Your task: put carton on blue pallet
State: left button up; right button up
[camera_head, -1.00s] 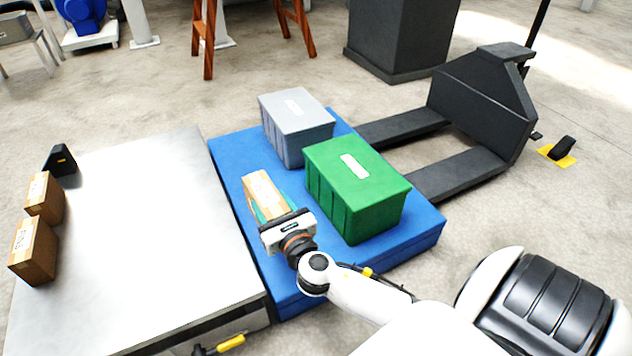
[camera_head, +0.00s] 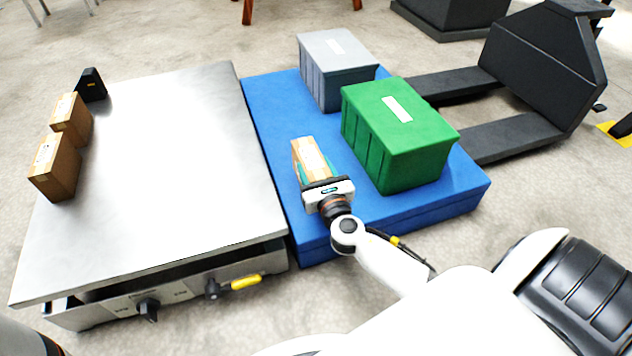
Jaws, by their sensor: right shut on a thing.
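A brown carton (camera_head: 308,154) is between the fingers of my right gripper (camera_head: 314,172), over the left part of the blue pallet (camera_head: 270,110). The gripper is shut on it and hides its near end. I cannot tell whether the carton touches the pallet surface. Two more brown cartons, a nearer one (camera_head: 55,168) and a farther one (camera_head: 72,120), stand at the left edge of the metal table (camera_head: 165,170). My left gripper is not in view.
A green crate (camera_head: 400,135) stands on the pallet right of the held carton, and a grey crate (camera_head: 337,70) stands behind. A dark pallet jack (camera_head: 540,75) is at the right. A small black device (camera_head: 91,85) sits on the table's far left corner.

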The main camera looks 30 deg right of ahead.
notch_tip(320, 180, down, 4)
jog(key=b, duration=0.2)
jog(key=shift+r+b, duration=0.25)
jog(key=shift+b, duration=0.1)
jog(key=shift+r, duration=0.15)
jog(key=o, duration=0.9)
jog(key=shift+f, duration=0.25)
jog(key=shift+c, duration=0.2)
jog(key=o, duration=0.4)
jog(key=shift+o, duration=0.2)
jog(key=shift+r, duration=0.15)
